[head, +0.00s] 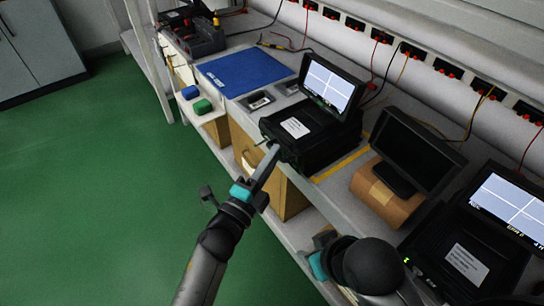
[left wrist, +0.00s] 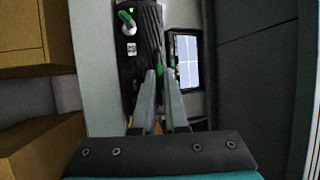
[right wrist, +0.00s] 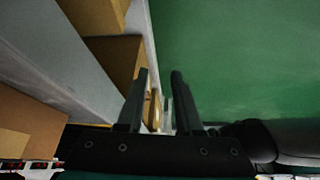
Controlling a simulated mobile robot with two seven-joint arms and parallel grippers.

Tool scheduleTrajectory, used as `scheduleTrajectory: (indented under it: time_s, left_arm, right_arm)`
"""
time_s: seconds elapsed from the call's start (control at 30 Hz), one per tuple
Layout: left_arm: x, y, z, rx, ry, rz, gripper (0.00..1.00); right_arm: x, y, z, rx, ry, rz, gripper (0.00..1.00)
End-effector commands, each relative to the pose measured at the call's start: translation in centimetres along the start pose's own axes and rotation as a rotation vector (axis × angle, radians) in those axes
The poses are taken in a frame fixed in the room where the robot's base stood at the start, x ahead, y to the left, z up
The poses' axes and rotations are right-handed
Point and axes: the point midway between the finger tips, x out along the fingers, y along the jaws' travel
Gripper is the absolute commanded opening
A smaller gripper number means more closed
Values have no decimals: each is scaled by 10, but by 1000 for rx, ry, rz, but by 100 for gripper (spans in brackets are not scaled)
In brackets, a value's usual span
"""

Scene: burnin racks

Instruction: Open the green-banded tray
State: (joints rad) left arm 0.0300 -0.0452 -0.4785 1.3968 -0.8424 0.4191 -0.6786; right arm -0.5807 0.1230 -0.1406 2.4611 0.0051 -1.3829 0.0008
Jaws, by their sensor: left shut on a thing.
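The black unit (head: 312,135) with a raised lit screen stands on the bench in the head view. Its dark front (left wrist: 140,45) fills the upper middle of the left wrist view. My left gripper (head: 273,152) is at that front, at the edge facing the aisle. In the left wrist view its fingers (left wrist: 160,75) are closed on a small green-marked part, which I take to be the green-banded tray's handle (left wrist: 158,68). The fingers hide most of it, and the tray itself is not clearly seen. My right gripper (right wrist: 158,85) is open and empty, low beside the bench.
Another green-tipped part (left wrist: 127,18) sticks out of the same front. A dark monitor (head: 415,150) on a brown block and a second lit unit (head: 470,255) stand to the right. A blue mat (head: 243,72) lies to the left. Brown cabinets are below; the green floor (head: 100,190) is clear.

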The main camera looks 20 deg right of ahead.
Motion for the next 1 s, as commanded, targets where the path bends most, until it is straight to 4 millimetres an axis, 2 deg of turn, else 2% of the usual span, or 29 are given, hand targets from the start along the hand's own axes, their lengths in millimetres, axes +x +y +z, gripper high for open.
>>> scheduleTrajectory:
  time_s: [0.77, 0.87, 1.0]
  left_arm:
    - [-2, 0, 1, 0, 0, 1, 0]
    - [-12, -2, 6, 0, -3, 4, 0]
    - [-41, -9, 20, 2, -3, 7, 0]
  right_arm:
    - [-1, 0, 0, 0, 0, 1, 35]
    - [-1, 1, 0, 1, -12, 3, 35]
    - [14, 5, 12, 8, -87, 12, 35]
